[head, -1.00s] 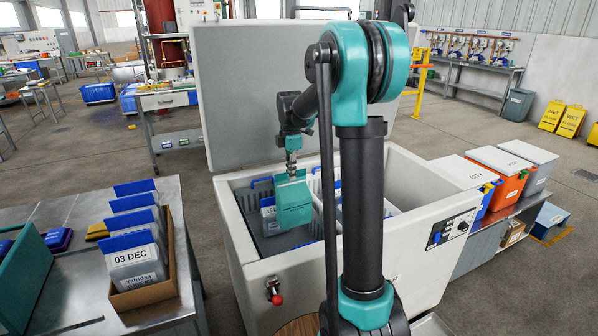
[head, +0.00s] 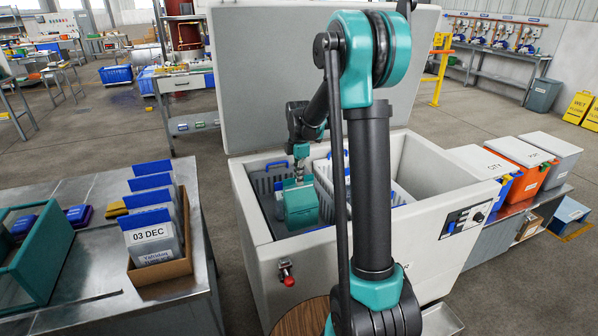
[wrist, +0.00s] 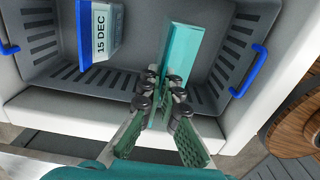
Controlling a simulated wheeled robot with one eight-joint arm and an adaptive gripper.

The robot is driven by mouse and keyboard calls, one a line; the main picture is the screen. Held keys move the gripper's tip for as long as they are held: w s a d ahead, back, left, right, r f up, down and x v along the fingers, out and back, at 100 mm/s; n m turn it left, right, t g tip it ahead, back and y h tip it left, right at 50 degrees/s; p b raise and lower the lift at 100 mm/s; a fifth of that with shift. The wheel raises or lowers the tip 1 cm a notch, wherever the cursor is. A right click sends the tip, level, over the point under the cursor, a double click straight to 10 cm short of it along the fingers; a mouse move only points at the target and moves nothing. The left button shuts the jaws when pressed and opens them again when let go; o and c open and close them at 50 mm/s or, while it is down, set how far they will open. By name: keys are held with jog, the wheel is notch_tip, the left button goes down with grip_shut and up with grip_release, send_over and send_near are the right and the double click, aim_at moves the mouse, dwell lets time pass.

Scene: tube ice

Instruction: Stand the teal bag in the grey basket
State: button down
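The teal bag (head: 300,207) hangs below my gripper (head: 299,180), low inside the white chest and within the grey basket's outline. In the wrist view the teal bag (wrist: 188,48) is a slim block between the fingers of my gripper (wrist: 165,88), which look closed on its near end. The grey basket (wrist: 45,42) has slotted walls and blue handles. A grey bag with a blue edge, marked 15 DEC (wrist: 104,32), stands in it left of the teal bag. I cannot tell whether the teal bag touches the basket floor.
The white chest (head: 262,235) has its lid (head: 300,80) raised behind the arm. A second basket area with grey bags lies right of my gripper. A cardboard box (head: 165,268) of blue-topped bags stands on the left table. Lidded bins (head: 545,150) stand right.

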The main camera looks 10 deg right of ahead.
aim_at(299, 197)
jog(key=shift+f, duration=4.3)
jog(key=c, duration=1.3)
grip_release()
jog(key=shift+r, duration=3.5)
